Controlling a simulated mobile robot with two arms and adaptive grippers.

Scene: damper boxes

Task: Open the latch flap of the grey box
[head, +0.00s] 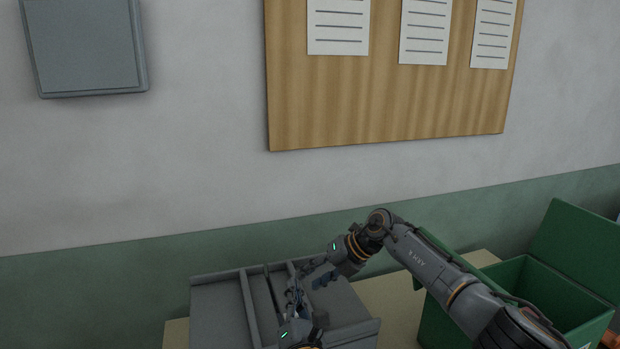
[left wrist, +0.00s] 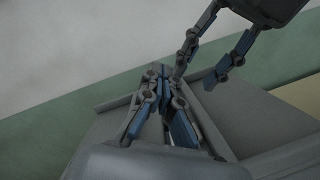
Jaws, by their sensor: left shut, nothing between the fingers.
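The grey box (head: 215,306) stands at the bottom centre of the head view. Raised ridges and narrow panels cross its top; which one is the latch flap I cannot tell. In the left wrist view, the box (left wrist: 240,118) fills the lower middle. My left gripper (head: 295,290) is shut and empty over the middle of the box top; its fingers (left wrist: 163,88) hide part of the top. My right gripper (head: 312,273) reaches in from the right, just above the box top and close to my left fingertips. Its fingers (left wrist: 195,80) are apart with nothing seen between them.
A green box (head: 560,295) with its lid (head: 578,245) raised stands to the right. A pale tabletop (head: 395,305) shows between the boxes. The wall behind carries a wooden board (head: 390,105) with papers and a grey panel (head: 85,45).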

